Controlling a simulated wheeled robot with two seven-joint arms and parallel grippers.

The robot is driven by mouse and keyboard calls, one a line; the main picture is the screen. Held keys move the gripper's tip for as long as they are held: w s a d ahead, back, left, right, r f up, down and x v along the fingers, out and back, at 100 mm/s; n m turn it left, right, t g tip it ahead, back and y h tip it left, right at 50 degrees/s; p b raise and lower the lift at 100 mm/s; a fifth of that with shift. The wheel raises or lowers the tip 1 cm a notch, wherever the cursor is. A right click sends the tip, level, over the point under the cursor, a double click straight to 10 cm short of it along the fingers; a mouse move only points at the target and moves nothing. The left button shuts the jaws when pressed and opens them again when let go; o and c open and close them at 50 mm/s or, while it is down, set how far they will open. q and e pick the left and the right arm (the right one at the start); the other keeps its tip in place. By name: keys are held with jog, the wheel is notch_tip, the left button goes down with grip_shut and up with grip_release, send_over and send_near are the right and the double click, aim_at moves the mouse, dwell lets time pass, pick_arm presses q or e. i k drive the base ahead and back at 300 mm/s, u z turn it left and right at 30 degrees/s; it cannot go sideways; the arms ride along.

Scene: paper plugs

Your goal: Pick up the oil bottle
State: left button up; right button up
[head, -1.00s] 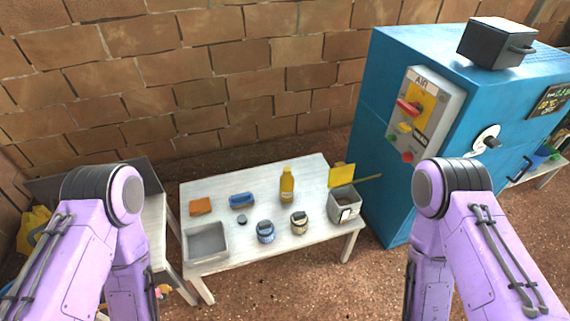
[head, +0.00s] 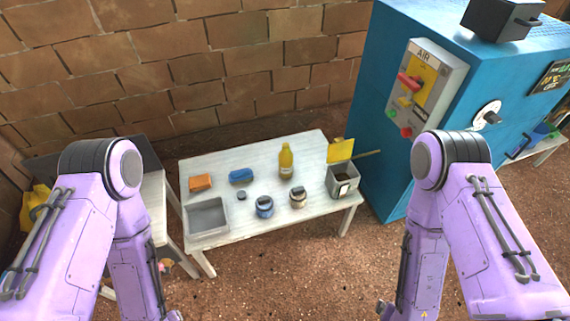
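The oil bottle (head: 286,160) is a yellow bottle standing upright near the back of the white table (head: 240,160), right of its middle. Nothing touches it. Both of my arms hang down at the left and right sides of the head view, apart from the table top. My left gripper is below the bottom edge of the picture, and so is my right gripper; only the arm links show. What the grippers hold cannot be seen.
On the table are an orange block (head: 201,182), a blue item (head: 241,176), a grey tray (head: 206,216), two small jars (head: 264,206) (head: 298,197) and a grey box with a yellow lid (head: 343,181). A blue machine (head: 385,120) stands right of the table.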

aim_at(286, 156)
jog(key=z, duration=0.55)
jog(key=k, duration=1.3)
jog(key=u, duration=0.1)
jog(key=i, duration=0.65)
jog(key=u, duration=0.45)
